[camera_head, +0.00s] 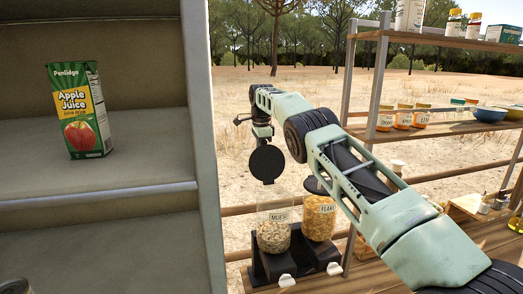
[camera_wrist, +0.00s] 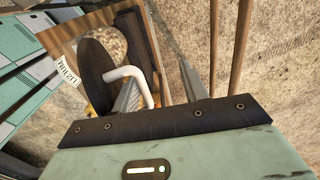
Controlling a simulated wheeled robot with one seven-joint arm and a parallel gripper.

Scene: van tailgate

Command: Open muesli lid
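The muesli jar (camera_head: 274,235) is a clear dispenser with a "MUESLI" label, holding muesli in its lower part. Its round black lid (camera_head: 266,163) stands raised, nearly upright, above the jar's mouth. In the wrist view the lid (camera_wrist: 100,68) is a dark disc beside the tilted label (camera_wrist: 67,72). A white curved handle (camera_wrist: 130,76) overlaps the lid's edge there. My gripper (camera_head: 260,129) is just above the lid in the head view.
The flakes jar (camera_head: 320,217) stands right beside the muesli jar on the same black stand (camera_head: 304,256), its lid partly behind my arm. An apple juice carton (camera_head: 78,110) stands left, past a grey panel (camera_head: 205,150).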

